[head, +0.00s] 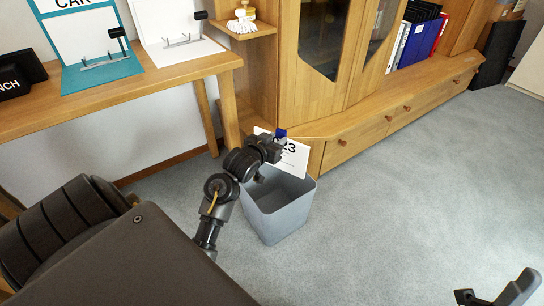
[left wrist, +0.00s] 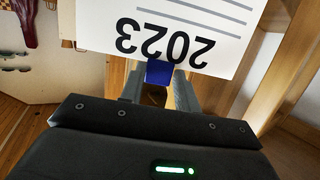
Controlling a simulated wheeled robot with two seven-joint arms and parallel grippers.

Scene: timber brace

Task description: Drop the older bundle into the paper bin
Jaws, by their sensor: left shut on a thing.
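A white paper bundle (head: 297,157) printed "2023" is in my left gripper (head: 272,147). In the left wrist view the bundle (left wrist: 215,22) shows large upside-down black digits and grey lines, with a blue clip (left wrist: 159,72) at its edge between my fingers. My left gripper is shut on the bundle at this clip. The grey paper bin (head: 278,212) stands on the carpet, its open top below the bundle. In the head view the bundle overlaps the bin's back rim. My right gripper (head: 497,290) is at the bottom right, fingers apart, away from the bin.
A wooden cabinet (head: 350,148) with drawers and glass doors stands right behind the bin. A wooden desk (head: 120,97) at the left holds a teal board (head: 103,72) and a white board (head: 180,52). Folders (head: 414,42) stand on the cabinet. The carpet to the right is clear.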

